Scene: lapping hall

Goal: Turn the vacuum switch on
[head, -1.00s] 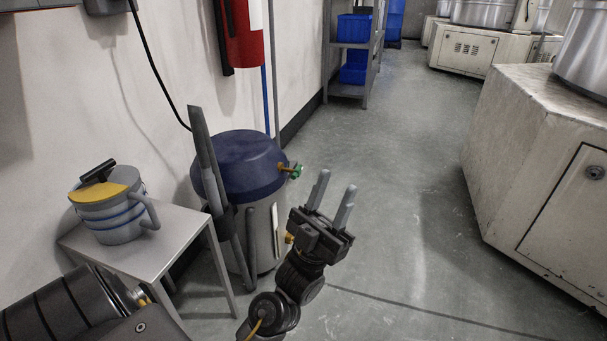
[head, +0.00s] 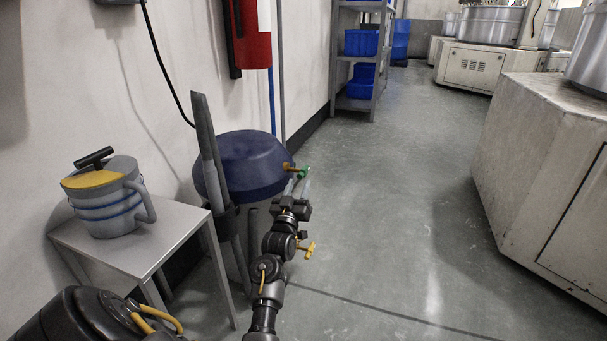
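The vacuum appears to be the drum with a dark blue lid (head: 245,165), standing on the floor by the wall; my arm hides much of its lower body. A brass fitting with a small green part (head: 303,173) sticks out from the lid's right side; I cannot tell for sure whether this is the switch. My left gripper (head: 298,187) is just below and in front of the green part, its two fingers apart and nothing seen between them. Whether a finger touches the green part cannot be told. My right gripper is not in view.
A small grey table (head: 165,240) with a striped jug (head: 108,200) stands left of the drum. A dark upright post (head: 207,150) stands before the drum. A red extinguisher (head: 248,40) hangs above. A pale machine cabinet (head: 525,170) is right. The floor between is clear.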

